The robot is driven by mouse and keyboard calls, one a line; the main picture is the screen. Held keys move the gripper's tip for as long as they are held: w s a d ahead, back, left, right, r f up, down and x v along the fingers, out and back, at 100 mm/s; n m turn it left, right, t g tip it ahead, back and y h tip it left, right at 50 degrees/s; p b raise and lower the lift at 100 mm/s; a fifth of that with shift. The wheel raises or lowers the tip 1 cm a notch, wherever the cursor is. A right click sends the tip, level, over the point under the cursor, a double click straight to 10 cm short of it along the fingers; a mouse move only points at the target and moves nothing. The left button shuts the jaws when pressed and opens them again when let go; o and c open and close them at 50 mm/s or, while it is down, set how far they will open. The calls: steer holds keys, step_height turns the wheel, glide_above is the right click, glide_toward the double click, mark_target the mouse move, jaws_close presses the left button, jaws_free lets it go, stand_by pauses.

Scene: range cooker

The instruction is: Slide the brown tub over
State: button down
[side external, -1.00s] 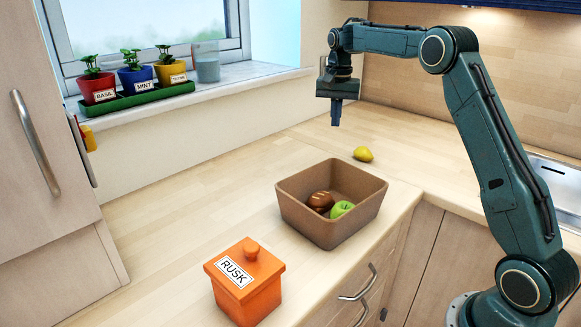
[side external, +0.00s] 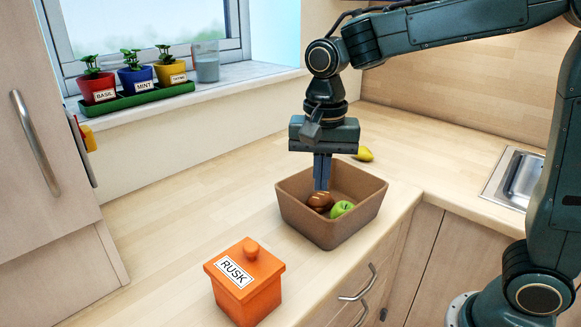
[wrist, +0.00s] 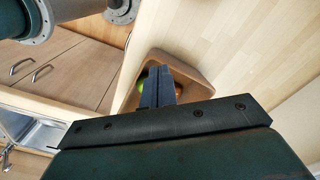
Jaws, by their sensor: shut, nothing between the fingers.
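The brown tub (side external: 333,225) stands on the wooden worktop near its front edge. It holds a brown bread roll (side external: 320,202) and a green apple (side external: 341,208). My gripper (side external: 321,188) points down, shut and empty, with its fingertips at the tub's opening just above the bread roll. I cannot tell whether the fingertips touch the roll. In the wrist view the shut fingers (wrist: 157,88) cover much of the tub (wrist: 187,68), and a bit of green and brown shows beside them.
An orange RUSK jar (side external: 245,283) stands in front and left of the tub. A yellow lemon (side external: 364,154) lies behind it. Potted herbs (side external: 134,82) and a glass (side external: 206,62) stand on the windowsill. The worktop left of the tub (side external: 190,205) is clear.

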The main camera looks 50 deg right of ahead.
steer(key=s, duration=0.1)
steer(key=s+a, duration=0.1)
steer(key=s, duration=0.1)
steer(key=s+a+f, duration=0.1)
steer(key=s, duration=0.1)
steer(key=shift+s+a, duration=0.1)
steer(key=shift+a, duration=0.05)
steer(key=shift+f, duration=0.15)
steer(key=f, duration=0.3)
steer(key=d+f, duration=0.1)
steer(key=f, duration=0.2)
steer(key=w+f, duration=0.1)
steer(key=f, duration=0.2)
steer(key=shift+w+d+f, duration=0.1)
steer(key=shift+d+f, duration=0.1)
steer(key=shift+f, duration=0.2)
steer(key=shift+w+d, duration=0.65)
steer(key=shift+d, duration=0.25)
